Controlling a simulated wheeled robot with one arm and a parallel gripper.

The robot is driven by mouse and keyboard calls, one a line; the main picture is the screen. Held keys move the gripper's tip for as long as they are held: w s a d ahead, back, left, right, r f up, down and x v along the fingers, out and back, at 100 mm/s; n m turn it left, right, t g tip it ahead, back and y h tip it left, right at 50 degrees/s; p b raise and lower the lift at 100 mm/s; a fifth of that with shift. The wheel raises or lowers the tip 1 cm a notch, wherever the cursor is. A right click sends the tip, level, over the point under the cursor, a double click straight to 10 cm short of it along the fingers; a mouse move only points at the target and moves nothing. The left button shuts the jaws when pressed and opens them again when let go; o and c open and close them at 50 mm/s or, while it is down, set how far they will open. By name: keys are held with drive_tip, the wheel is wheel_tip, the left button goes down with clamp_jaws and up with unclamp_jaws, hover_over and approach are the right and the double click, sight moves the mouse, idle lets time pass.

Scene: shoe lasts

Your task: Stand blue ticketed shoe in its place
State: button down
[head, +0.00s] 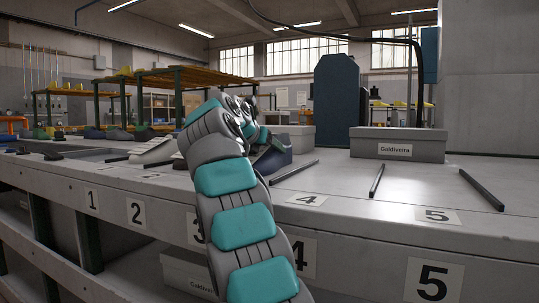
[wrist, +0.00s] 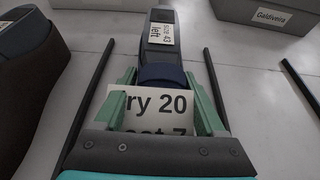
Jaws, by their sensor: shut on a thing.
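The blue shoe (head: 272,156) is at the bench top beyond my arm in the head view, mostly hidden by my gripper (head: 248,118). In the wrist view, its dark blue body (wrist: 162,76) and grey upper part (wrist: 160,52) show, with a label reading "Size 43 left". A white ticket (wrist: 150,108), partly readable as "ry 20", spans the space between the green fingers. My gripper (wrist: 160,90) is shut on the shoe. The shoe is between two dark bars, left of the number 4 card (head: 306,200). I cannot tell whether it touches the bench.
A dark bar (wrist: 215,92) lies right of the shoe and another (wrist: 92,100) left. A brown shoe-like form (wrist: 28,70) stands beyond the left bar. A grey Galdiveira box (head: 398,146) stands behind. The bays at 4 and 5 (head: 437,216) look empty.

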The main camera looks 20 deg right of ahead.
drive_tip(key=shift+r, duration=0.15)
unclamp_jaws()
drive_tip(key=p+v, duration=0.2)
drive_tip(key=v, duration=1)
drive_tip(key=shift+r+p, duration=0.15)
drive_tip(key=shift+p, duration=0.3)
wheel_tip(320, 180, up, 4)
drive_tip(key=p, duration=0.6)
drive_tip(key=shift+r, duration=0.1)
